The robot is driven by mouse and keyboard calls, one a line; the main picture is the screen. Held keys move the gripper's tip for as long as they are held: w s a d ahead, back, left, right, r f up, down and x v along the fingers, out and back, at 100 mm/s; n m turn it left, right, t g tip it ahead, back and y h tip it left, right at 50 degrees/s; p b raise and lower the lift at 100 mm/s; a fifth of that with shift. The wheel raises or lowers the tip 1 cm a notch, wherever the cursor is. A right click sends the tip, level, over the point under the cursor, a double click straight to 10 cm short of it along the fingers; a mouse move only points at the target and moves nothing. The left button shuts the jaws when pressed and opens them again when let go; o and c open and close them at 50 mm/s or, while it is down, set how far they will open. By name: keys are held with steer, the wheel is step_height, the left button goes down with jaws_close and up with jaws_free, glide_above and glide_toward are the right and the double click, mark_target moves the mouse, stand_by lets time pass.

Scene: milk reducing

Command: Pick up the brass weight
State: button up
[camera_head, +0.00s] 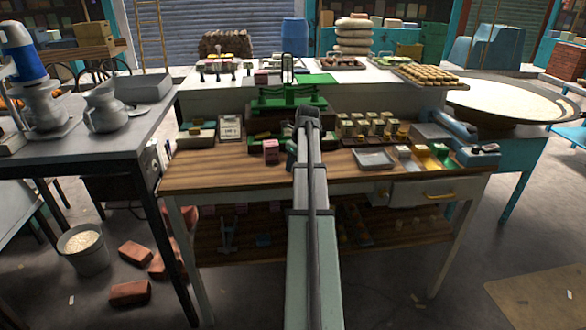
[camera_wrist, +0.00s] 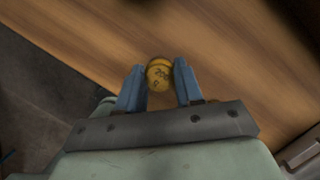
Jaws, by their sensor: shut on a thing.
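The brass weight (camera_wrist: 158,77) is a small, rounded, golden piece with dark marks on top, seen in the wrist view. My gripper (camera_wrist: 159,66) has one blue-grey finger on each side of it and is shut on it. The wooden worktable (camera_wrist: 85,45) lies beneath, near its edge. I cannot tell whether the weight touches the wood or hangs just above it. In the head view my arm covers the middle of the worktable (camera_head: 225,175), and the fingers and the weight are hidden there.
A green balance scale (camera_head: 290,95) stands behind my arm. A pink box (camera_head: 271,151) is left of my arm. A metal tray (camera_head: 374,159) and several small jars (camera_head: 372,128) are to the right. The left front of the tabletop is clear.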

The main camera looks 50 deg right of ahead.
jaws_close()
steer(key=shift+r, duration=0.1)
step_height(320, 180, up, 10)
stand_by(0.5)
stand_by(0.3)
steer(key=shift+f, duration=4.95)
steer(key=shift+f, duration=0.1)
